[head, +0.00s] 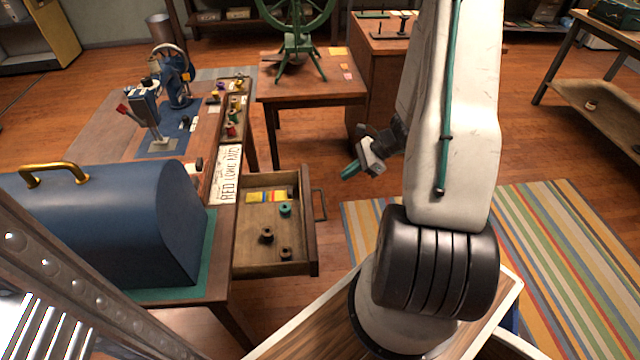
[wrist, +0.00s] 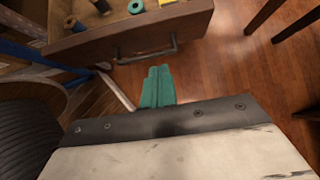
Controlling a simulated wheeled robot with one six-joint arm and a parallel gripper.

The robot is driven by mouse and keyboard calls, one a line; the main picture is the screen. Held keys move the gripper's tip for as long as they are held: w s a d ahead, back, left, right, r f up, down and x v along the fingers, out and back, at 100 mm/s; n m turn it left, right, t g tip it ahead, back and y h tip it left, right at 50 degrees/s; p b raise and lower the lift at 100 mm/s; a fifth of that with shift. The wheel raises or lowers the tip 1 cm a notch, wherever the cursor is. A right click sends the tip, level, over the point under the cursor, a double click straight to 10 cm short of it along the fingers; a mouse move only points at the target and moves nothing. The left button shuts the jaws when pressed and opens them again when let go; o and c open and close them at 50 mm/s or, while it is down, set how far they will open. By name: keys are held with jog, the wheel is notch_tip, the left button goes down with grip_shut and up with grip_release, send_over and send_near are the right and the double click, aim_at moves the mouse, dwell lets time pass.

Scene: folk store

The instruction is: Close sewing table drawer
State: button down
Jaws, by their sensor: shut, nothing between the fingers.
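The sewing table drawer (head: 308,225) is pulled out from the table's right side in the head view. It holds several thread spools and a small multicoloured item. Its dark handle (head: 319,204) is on the front face; the handle also shows in the wrist view (wrist: 146,53). The sewing table (head: 100,150) is wooden. My gripper (head: 350,172) has green fingers, is shut and empty, and is to the right of the drawer front, apart from it in the head view. In the wrist view the fingers (wrist: 157,88) lie below the handle in the picture; whether they touch it is unclear.
A blue domed case (head: 120,220) and a sewing machine (head: 150,115) stand on the table. A small table with a green wheel (head: 297,40) is behind. A striped rug (head: 560,240) lies on the floor at the right. Bare floor shows around the drawer front.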

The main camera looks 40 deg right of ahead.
jog(key=shift+w+a+f, duration=0.7)
jog(key=shift+w+a, duration=0.05)
jog(key=shift+a, duration=0.4)
jog(key=shift+w+a+f, duration=0.75)
jog(key=shift+w+a, duration=0.05)
jog(key=shift+a, duration=0.35)
jog(key=shift+w+a+f, duration=0.7)
jog(key=shift+w+a, duration=0.05)
jog(key=shift+a, duration=0.4)
